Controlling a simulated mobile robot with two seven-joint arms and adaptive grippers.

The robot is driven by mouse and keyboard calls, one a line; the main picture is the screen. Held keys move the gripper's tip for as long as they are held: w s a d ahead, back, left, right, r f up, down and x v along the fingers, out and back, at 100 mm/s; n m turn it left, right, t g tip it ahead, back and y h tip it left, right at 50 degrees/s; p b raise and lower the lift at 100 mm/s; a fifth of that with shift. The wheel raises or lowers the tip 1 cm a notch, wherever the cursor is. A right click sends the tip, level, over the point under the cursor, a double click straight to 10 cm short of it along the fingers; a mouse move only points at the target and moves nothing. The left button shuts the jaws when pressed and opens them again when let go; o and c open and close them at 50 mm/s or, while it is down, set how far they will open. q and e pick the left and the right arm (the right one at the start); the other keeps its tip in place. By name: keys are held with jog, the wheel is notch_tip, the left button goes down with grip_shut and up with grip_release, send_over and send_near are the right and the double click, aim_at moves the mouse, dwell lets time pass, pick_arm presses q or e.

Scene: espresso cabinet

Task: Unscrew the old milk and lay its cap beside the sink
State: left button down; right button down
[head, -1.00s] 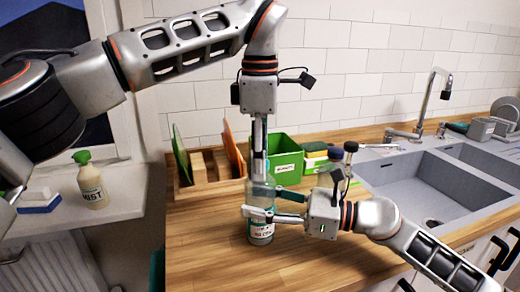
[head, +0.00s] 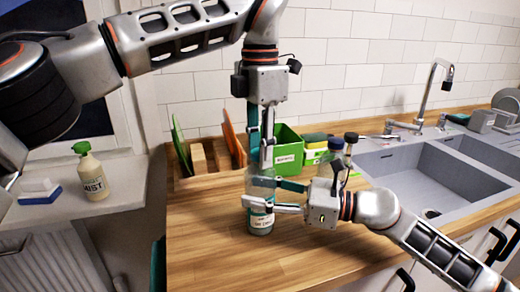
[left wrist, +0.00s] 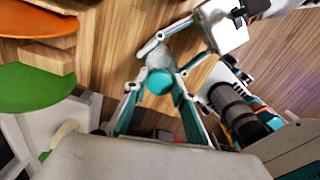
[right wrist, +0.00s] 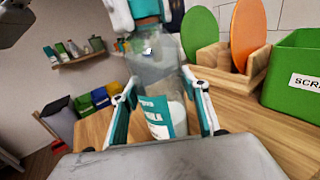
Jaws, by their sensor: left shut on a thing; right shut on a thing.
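The old milk is a clear bottle with a teal-and-white label (head: 261,220), upright on the wooden counter; the right wrist view shows its label and white contents (right wrist: 160,112). My right gripper (head: 262,195) is shut around the bottle's upper body from the right. My left gripper (head: 265,168) points down from above and is shut on the teal cap (left wrist: 160,82) at the bottle's top. The fingers partly hide the cap, and I cannot tell whether its thread is free. The grey sink (head: 425,158) is at the right.
A wooden rack with green and orange boards (head: 228,140) and a green bin (head: 288,152) stand close behind the bottle. Dark-capped jars (head: 350,140) stand behind my right gripper. The counter in front (head: 225,250) is clear.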

pick_arm(q)
jog(key=n, duration=0.7)
dwell(0.8)
jog(key=c, duration=1.6)
grip_release()
jog(key=shift+c, duration=0.2)
